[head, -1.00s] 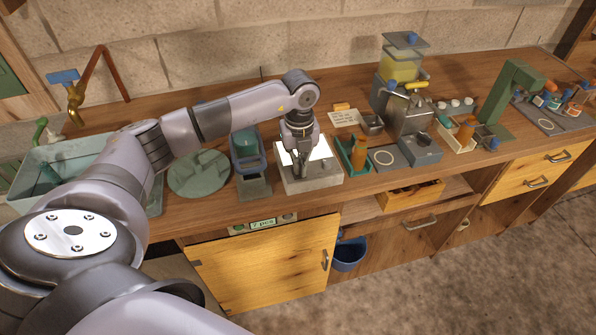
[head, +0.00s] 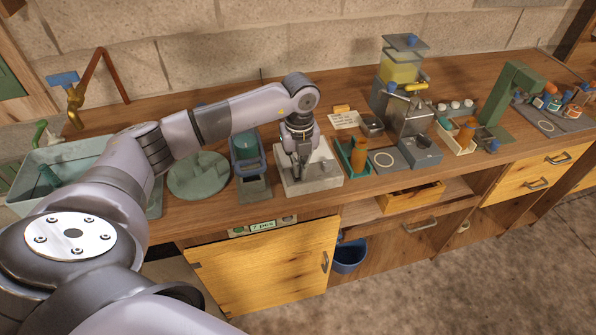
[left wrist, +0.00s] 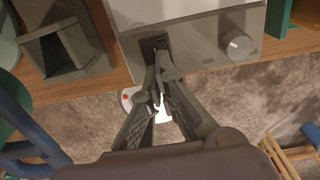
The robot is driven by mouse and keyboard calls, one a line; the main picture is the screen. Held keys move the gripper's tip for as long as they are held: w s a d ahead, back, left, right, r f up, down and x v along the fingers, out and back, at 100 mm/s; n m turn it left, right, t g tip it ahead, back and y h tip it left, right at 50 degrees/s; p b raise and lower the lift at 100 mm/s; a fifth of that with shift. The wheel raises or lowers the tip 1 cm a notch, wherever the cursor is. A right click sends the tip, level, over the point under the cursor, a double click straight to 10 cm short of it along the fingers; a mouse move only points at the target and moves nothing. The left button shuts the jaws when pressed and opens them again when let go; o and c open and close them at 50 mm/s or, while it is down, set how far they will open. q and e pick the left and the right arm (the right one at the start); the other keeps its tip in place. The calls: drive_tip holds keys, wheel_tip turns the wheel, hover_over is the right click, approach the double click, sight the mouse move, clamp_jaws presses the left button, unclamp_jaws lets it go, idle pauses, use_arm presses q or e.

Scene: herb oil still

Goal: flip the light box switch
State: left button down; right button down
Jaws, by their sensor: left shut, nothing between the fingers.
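The light box (head: 325,172) is a pale grey box on the bench, and its top panel looks unlit. In the left wrist view, its front face (left wrist: 195,42) carries a dark switch (left wrist: 153,43) in a recess and a round knob (left wrist: 237,45) beside it. My left gripper (head: 300,180) points down at the box's front. In the left wrist view, my left gripper (left wrist: 163,72) is shut and empty, with its fingertips at the switch and partly covering it. I cannot tell whether they touch. My right gripper does not show.
A green tray with an amber bottle (head: 358,154) stands close on the right of the box. A grey-blue holder (head: 251,168) and a round green plate (head: 199,176) stand on the left. The bench's front edge and a wooden cabinet door (head: 270,268) are below.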

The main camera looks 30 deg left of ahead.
use_arm(q)
drive_tip(key=shift+r+p, duration=1.85)
drive_tip(key=shift+r, duration=1.3)
